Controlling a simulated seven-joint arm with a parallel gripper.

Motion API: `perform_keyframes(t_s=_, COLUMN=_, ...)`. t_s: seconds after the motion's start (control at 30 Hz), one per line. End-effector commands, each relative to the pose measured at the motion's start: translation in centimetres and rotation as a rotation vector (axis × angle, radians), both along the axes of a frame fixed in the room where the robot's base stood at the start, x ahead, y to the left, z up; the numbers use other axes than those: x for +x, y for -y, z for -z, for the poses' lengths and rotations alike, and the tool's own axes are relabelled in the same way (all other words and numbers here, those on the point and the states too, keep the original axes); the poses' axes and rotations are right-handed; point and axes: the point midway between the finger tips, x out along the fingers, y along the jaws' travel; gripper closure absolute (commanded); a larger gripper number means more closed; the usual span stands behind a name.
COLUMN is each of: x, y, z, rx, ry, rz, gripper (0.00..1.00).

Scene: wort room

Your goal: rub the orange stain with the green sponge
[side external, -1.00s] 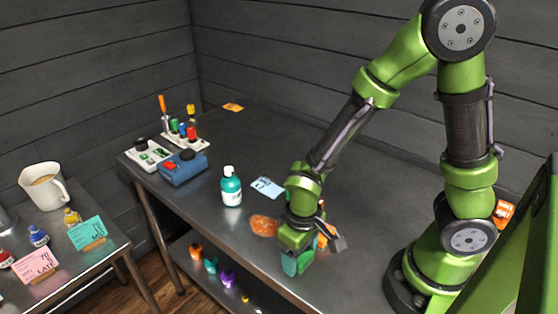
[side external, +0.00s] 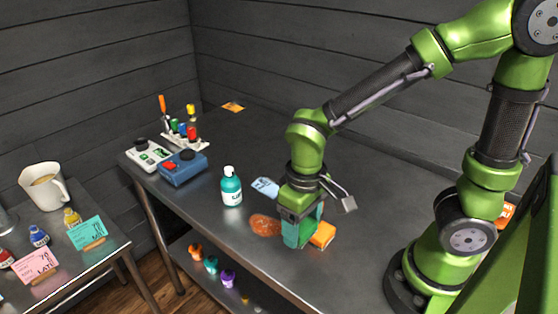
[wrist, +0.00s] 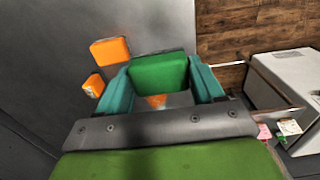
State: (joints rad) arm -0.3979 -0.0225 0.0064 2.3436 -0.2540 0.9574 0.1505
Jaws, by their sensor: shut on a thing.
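My gripper (side external: 302,240) is shut on the green sponge (wrist: 158,72), which sits between its teal fingers in the wrist view. In the side view the fingers hide most of the sponge. The orange stain (side external: 265,225) is a flat, mottled oval on the dark metal table, just left of my gripper. An orange patch, apparently the stain, shows between the fingers in the wrist view (wrist: 157,101). The gripper appears to be above the table, beside the stain rather than over it.
An orange block (side external: 322,235) lies close to the right of my gripper. A teal bottle (side external: 231,188) stands left of the stain, with a blue card (side external: 265,187) behind. A blue box (side external: 183,168) and a tube rack (side external: 185,137) are farther back. The table's front edge is near.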

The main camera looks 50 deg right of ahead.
Motion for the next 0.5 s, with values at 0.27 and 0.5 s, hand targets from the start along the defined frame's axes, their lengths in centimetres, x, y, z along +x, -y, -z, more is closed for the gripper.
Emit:
perform_keyframes(t_s=0.27, x=1.6, y=1.0, z=1.2, rx=-0.001, ry=-0.003, rz=0.055, gripper=0.58)
perform_keyframes(t_s=0.5, x=10.5, y=2.8, z=2.6, rx=-0.001, ry=-0.002, rz=0.101, gripper=0.58)
